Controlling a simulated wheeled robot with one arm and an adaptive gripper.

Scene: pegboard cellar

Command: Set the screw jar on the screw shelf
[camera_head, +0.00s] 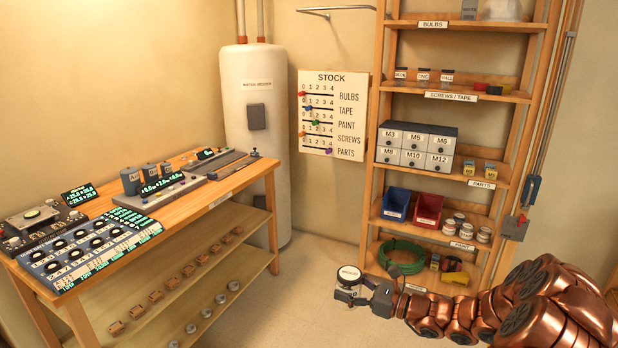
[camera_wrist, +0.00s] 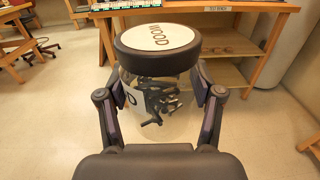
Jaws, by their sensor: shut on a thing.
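A clear jar with dark screws inside (camera_wrist: 160,105) is held between the two fingers of my gripper (camera_wrist: 160,92) in the wrist view. Its black lid carries a white disc reading WOOD. In the head view the jar (camera_head: 348,276) is upright in front of the shelf rack's lower part, with my gripper (camera_head: 352,296) shut on it. The screw shelf (camera_head: 451,96), labelled SCREWS / TAPE, is well above and to the right of the jar.
The bulbs shelf (camera_head: 432,24) is above the screw shelf, and a drawer cabinet (camera_head: 416,145) is below it. Lower shelves hold bins, paint cans and a green hose (camera_head: 402,256). A workbench (camera_head: 262,168) stands left; a water heater (camera_head: 255,140) fills the corner. Floor between is clear.

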